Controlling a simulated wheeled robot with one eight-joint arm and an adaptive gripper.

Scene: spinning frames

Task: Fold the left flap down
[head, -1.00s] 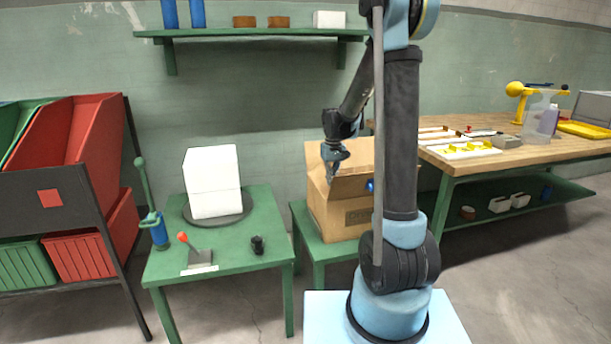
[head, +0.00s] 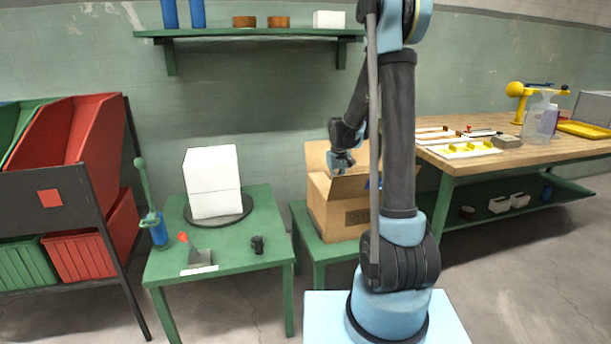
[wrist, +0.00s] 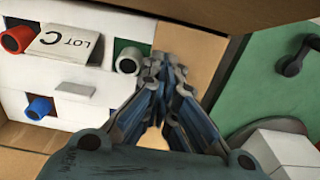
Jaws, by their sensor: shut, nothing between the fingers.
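The open cardboard box (head: 345,222) stands on a low green stand, partly behind my arm in the head view. A raised flap (head: 318,157) shows at its back. My gripper (head: 342,168) is at the box's top left, shut and empty. In the wrist view my gripper (wrist: 163,68) points down beside a tan cardboard strip (wrist: 190,45) along the box's left side. I cannot tell whether this strip is the left flap, or whether my fingers touch it. Another cardboard panel (wrist: 200,10) crosses the top of that view.
White contents with a "LOT C" card (wrist: 72,42) and coloured round ends fill the box. A green table (head: 225,250) to the left holds a white block (head: 212,182), a red-knobbed lever and a small black part. A wooden workbench (head: 540,150) stands right.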

